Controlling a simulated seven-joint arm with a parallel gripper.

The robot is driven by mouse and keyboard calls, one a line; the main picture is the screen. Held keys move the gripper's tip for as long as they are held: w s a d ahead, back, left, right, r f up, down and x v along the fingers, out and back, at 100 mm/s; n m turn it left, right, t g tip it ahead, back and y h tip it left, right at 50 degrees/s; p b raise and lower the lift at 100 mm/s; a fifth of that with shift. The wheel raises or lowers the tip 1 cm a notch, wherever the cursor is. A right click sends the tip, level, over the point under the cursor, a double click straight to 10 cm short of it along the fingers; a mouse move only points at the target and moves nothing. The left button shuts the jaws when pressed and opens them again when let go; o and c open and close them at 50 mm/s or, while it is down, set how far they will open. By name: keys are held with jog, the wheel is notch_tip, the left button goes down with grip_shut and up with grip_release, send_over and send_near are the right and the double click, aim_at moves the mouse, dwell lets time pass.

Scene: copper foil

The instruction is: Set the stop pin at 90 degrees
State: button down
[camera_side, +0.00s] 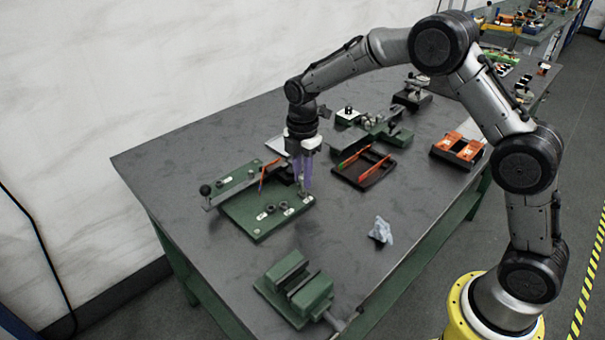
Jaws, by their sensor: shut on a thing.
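The green bending plate (249,222) lies at the left of the bench, with a grey lever ending in a black knob along its left side. Small dark round posts (270,208) and several small white labels stand out on it. My gripper (303,189) points down over the plate's right end, close to a label there. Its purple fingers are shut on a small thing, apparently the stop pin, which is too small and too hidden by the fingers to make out. I cannot tell whether the pin touches the plate or which hole is under it.
A dark tray (345,178) with orange-handled tools stands right of my gripper. A green vise (295,288) is at the front edge, and a crumpled pale cloth (381,230) lies near it. An orange block set (458,148) and other fixtures stand farther right. Bench between plate and cloth is clear.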

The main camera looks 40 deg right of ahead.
jog(key=shift+f, duration=0.65)
dwell(0.8)
jog(key=c, duration=1.1)
grip_release()
jog(key=shift+o, duration=0.2)
jog(key=shift+r, duration=0.2)
jog(key=shift+r, duration=1.35)
jog(key=o, duration=0.6)
jog(key=shift+c, duration=0.2)
jog(key=shift+r, duration=0.1)
jog(key=shift+r, duration=1.9)
